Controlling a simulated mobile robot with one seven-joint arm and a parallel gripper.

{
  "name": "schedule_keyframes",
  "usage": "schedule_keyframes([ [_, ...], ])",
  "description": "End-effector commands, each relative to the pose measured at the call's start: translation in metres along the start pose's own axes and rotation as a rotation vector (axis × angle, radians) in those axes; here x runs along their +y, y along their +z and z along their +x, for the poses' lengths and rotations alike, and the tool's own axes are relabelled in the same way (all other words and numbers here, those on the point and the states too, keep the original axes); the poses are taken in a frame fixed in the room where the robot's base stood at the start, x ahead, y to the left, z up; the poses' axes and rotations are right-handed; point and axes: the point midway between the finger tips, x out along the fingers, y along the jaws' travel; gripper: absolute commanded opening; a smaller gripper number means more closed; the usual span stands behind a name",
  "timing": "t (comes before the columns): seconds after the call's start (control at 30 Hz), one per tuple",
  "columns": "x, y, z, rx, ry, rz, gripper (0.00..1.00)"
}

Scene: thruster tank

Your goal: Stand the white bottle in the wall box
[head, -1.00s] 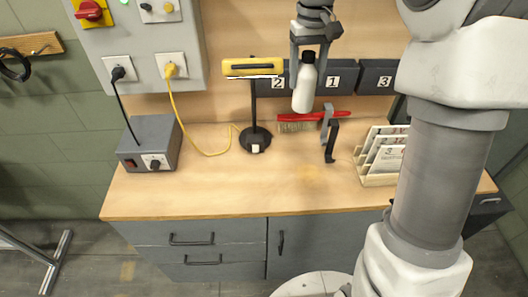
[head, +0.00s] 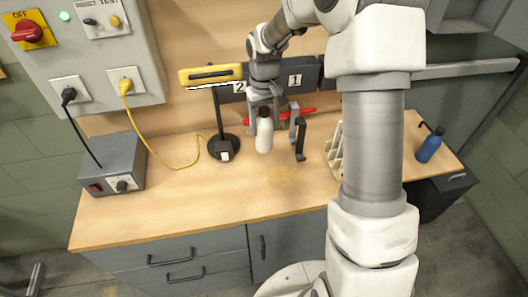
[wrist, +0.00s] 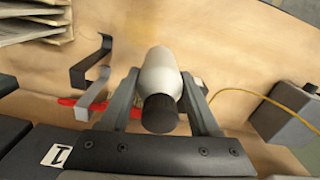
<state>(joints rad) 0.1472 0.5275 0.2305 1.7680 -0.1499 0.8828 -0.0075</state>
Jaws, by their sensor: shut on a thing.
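The white bottle (head: 264,136) with a black cap is upright in my gripper (head: 264,118), in front of the wall boxes in the head view. In the wrist view the bottle (wrist: 161,72) sits between the two fingers of my gripper (wrist: 160,98), cap toward the camera. The gripper is shut on it. I cannot tell whether its base touches the bench. Dark wall boxes line the back: the box labelled 1 (head: 304,86) is right of the bottle, and the box labelled 2 (head: 229,98) is left, partly hidden. My arm hides the box labelled 3.
A card rack (head: 334,153) and blue bottle (head: 429,146) are farther right. The front bench is clear.

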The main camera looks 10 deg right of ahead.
Motion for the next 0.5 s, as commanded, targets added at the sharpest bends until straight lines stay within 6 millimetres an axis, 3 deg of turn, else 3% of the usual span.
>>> schedule_keyframes([
  [0.2,0.000,0.000,0.053,-0.004,0.000,-0.001,0.00],
  [0.5,0.000,-0.001,0.080,-0.001,0.000,0.000,0.00],
])
